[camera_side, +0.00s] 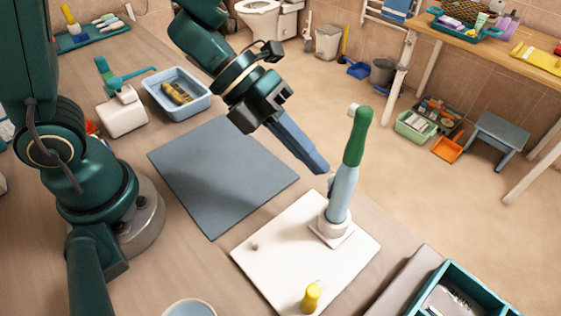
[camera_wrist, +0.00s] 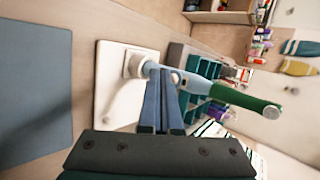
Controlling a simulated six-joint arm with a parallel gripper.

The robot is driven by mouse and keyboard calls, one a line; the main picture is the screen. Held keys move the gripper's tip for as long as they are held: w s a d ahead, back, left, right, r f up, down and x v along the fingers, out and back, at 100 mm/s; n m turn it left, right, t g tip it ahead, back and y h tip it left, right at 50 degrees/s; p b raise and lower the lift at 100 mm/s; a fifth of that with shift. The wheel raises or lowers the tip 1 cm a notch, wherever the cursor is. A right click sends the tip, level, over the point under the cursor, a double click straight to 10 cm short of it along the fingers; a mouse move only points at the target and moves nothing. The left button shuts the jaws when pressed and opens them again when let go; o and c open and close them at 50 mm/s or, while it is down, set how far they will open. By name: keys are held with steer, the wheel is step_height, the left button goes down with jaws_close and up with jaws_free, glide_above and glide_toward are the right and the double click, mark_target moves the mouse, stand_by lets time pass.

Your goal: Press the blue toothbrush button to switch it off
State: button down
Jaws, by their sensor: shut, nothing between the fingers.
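The toothbrush (camera_side: 346,180) stands upright on a white base (camera_side: 333,229) on a white board. Its lower handle is light blue and its upper part is green, with a small white head at the top. In the wrist view the toothbrush (camera_wrist: 236,96) lies across the picture just beyond my fingers. My gripper (camera_side: 322,168) is shut and empty, with its blue-grey fingertips close to the side of the light-blue handle. The wrist view shows the closed fingers (camera_wrist: 166,78) over the handle. I cannot tell whether they touch it. The button itself is hidden or too small to make out.
The white board (camera_side: 290,262) also holds a yellow bottle (camera_side: 311,297) and a small grey knob (camera_side: 254,246). A blue-grey mat (camera_side: 215,172) lies bare to the left. A teal-edged organiser (camera_side: 490,296) stands at the lower right. A blue tray (camera_side: 205,100) stands behind the mat.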

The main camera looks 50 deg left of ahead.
steer(key=shift+a, duration=0.4)
steer(key=shift+a, duration=2.5)
steer(key=shift+r, duration=0.1)
